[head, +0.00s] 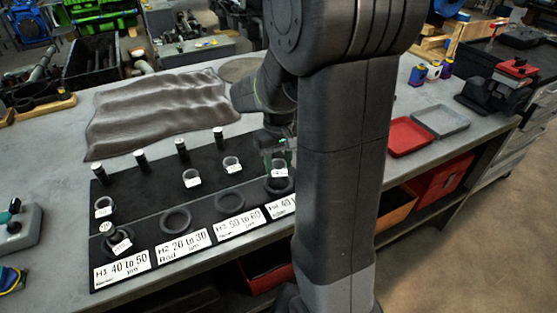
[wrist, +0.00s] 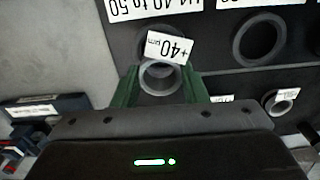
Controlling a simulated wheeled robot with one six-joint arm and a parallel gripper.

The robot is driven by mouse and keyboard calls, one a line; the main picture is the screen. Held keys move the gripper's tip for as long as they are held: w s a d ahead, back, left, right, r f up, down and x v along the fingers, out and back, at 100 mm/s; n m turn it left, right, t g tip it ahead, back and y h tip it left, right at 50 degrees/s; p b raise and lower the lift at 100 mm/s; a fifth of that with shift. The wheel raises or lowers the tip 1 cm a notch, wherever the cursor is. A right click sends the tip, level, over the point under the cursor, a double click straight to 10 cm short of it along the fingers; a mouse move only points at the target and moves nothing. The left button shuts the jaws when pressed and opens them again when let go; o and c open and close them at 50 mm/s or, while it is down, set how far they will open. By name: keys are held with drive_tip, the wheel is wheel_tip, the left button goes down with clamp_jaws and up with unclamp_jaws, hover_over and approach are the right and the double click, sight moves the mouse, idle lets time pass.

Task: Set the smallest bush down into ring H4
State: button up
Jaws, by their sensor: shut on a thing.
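My gripper (wrist: 160,88) is shut on a small grey bush (wrist: 160,78), which sits between its green fingers in the wrist view. A white tag reading "+40 µm" (wrist: 168,47) is on the bush. In the head view my gripper (head: 278,155) and the tag (head: 279,172) show just above the dark ring H4 (head: 281,190). In the wrist view the ring H4 (wrist: 143,28) lies beyond the bush, partly hidden by the tag. The bush overlaps the ring's near side in the picture; I cannot tell whether they touch. The H4 label (wrist: 155,6) is at the top edge.
On the black mat, rings H3 (head: 230,202) and H2 (head: 175,221) lie empty. Tagged bushes (head: 191,176) (head: 231,162) stand behind them. Several dark pins (head: 181,147) stand along the back. A red tray (head: 410,137) is at right.

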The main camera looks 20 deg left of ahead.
sight(278, 187)
drive_tip(key=shift+f+b, duration=1.8)
drive_tip(key=shift+f, duration=0.75)
drive_tip(key=shift+s+d+f, duration=0.1)
drive_tip(key=shift+f, duration=0.1)
drive_tip(key=o, duration=0.9)
drive_tip(key=shift+o, duration=0.9)
wheel_tip(278, 187, up, 14)
drive_tip(key=shift+r+p, duration=0.15)
drive_tip(key=shift+p, duration=0.3)
wheel_tip(278, 187, down, 14)
drive_tip(key=shift+r+b, duration=0.1)
drive_tip(key=shift+b, duration=0.35)
